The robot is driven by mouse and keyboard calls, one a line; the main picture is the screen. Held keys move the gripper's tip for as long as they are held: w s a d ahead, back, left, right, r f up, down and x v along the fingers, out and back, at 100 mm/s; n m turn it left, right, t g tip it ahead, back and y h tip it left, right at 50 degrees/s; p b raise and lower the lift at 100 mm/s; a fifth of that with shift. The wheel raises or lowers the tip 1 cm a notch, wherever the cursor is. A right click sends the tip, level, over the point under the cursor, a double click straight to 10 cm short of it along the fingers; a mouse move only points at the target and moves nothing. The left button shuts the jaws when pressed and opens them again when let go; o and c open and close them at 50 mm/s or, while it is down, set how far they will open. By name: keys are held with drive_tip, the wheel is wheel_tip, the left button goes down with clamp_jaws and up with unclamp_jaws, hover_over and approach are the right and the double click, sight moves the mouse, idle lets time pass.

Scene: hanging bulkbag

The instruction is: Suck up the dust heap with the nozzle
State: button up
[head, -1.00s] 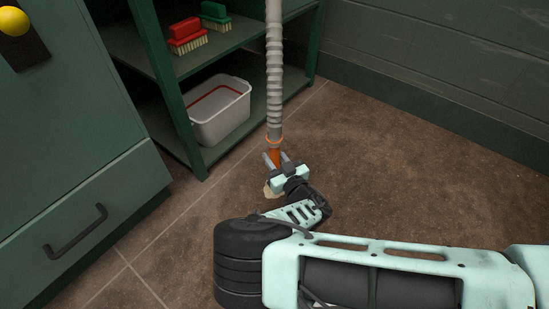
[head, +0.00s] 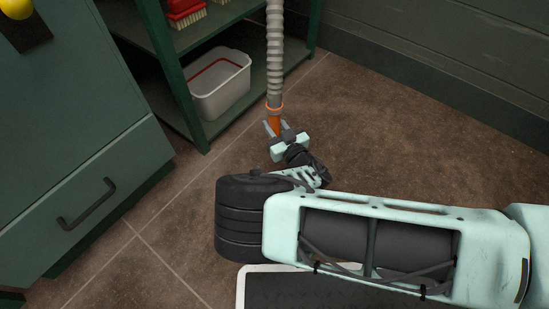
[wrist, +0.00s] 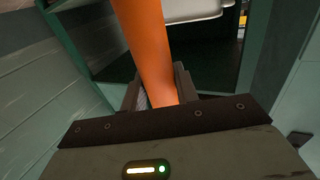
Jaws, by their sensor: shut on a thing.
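The orange nozzle (head: 274,121) hangs at the lower end of a grey ribbed hose (head: 275,62). My gripper (head: 279,130) is shut on the nozzle, low over the brown floor in front of the shelf. In the wrist view the orange nozzle (wrist: 143,45) runs between the two fingers (wrist: 157,88), and its lower tip is hidden behind my gripper. I cannot make out the dust heap in either current view; my gripper and arm cover part of the floor there.
A green shelf (head: 206,115) holds a white bin (head: 222,98) and brushes (head: 188,17). A green cabinet (head: 75,130) with a dark handle (head: 87,204) stands at left. A green wall (head: 440,55) closes the back. Floor (head: 400,130) at right is clear.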

sight(279, 114)
wheel_tip(279, 114, up, 7)
drive_tip(key=p, duration=0.6)
drive_tip(key=shift+r, duration=0.15)
idle(0.4)
drive_tip(key=d+r+m+t+h+p, duration=0.1)
drive_tip(key=d+r+m+h+p, duration=0.3)
drive_tip(key=d, duration=0.7)
drive_tip(key=d+r+h+p, duration=0.1)
drive_tip(key=d+r+h, duration=0.1)
drive_tip(key=d+r, duration=0.7)
drive_tip(key=d+r+m+t+h+p, duration=0.1)
drive_tip(key=d+r+m+h+p, duration=0.15)
drive_tip(key=d, duration=0.95)
drive_tip(key=s+r+p, duration=0.3)
drive_tip(key=r+p, duration=0.8)
drive_tip(key=p, duration=0.1)
drive_tip(key=s+r+p, duration=0.3)
drive_tip(key=r+p, duration=0.9)
drive_tip(key=s+r+p, duration=0.3)
drive_tip(key=r+p, duration=0.8)
drive_tip(key=p, duration=0.2)
drive_tip(key=shift+s+r+n, duration=0.2)
drive_tip(key=shift+r+n, duration=0.15)
drive_tip(key=shift+n, duration=0.1)
